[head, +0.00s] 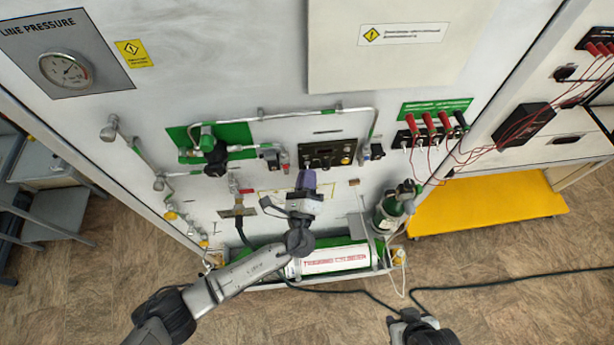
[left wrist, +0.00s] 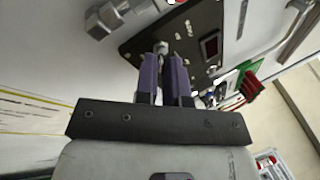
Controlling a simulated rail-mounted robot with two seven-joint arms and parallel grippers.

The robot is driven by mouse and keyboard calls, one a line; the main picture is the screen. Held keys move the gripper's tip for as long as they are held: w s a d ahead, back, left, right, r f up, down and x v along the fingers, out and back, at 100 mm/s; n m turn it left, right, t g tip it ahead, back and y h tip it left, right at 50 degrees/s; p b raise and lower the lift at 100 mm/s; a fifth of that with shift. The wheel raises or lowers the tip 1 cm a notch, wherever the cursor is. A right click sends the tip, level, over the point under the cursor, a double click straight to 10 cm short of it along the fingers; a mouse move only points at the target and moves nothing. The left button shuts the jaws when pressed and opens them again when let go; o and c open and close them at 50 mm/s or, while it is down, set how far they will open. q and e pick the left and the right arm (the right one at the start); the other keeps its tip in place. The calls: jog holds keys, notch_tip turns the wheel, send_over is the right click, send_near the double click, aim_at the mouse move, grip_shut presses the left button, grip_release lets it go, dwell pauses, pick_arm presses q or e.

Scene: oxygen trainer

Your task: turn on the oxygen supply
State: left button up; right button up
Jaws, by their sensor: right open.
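A black control panel (head: 318,150) with small knobs and a lit round part is on the white wall. It also shows close up in the left wrist view (left wrist: 190,35). My left gripper (head: 306,180) points up at the wall just below this panel. In the left wrist view its purple fingers (left wrist: 165,75) are close together, their tips by a small metal toggle or knob (left wrist: 160,47); I cannot tell if they touch it. A black valve handwheel (head: 216,158) sits left on a green plate. A small green cylinder (head: 387,218) stands at lower right. My right gripper (head: 412,318) is low at the bottom edge.
A line pressure gauge (head: 67,69) is at upper left. Pipes run around the panel. A long labelled cylinder (head: 333,262) lies on a low shelf behind my left arm. Red plugs with wires (head: 428,122) and a yellow platform (head: 485,207) are to the right. Cables cross the floor.

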aim_at(309, 165)
pick_arm(q)
grip_shut()
notch_tip(309, 165, up, 2)
jog(key=g+p, duration=0.2)
jog(key=p, duration=0.2)
jog(key=n+g+y+p, duration=0.1)
jog(key=g+p, duration=0.1)
jog(key=p, duration=0.3)
jog(key=shift+s+r+g+p, duration=0.1)
jog(key=shift+r+g+p, duration=0.1)
jog(key=shift+g+p, duration=0.1)
jog(key=shift+n+g+p, duration=0.3)
jog(key=shift+g+p, duration=0.15)
jog(key=shift+g, duration=0.35)
jog(key=shift+w+r+n+g, duration=0.15)
jog(key=shift+r+g, duration=0.05)
jog(key=shift+g, duration=0.65)
jog(key=shift+w+r+n+g, duration=0.1)
jog(key=shift+r+n+g, duration=0.1)
jog(key=shift+g, duration=0.65)
jog(key=shift+o, duration=2.3)
grip_release()
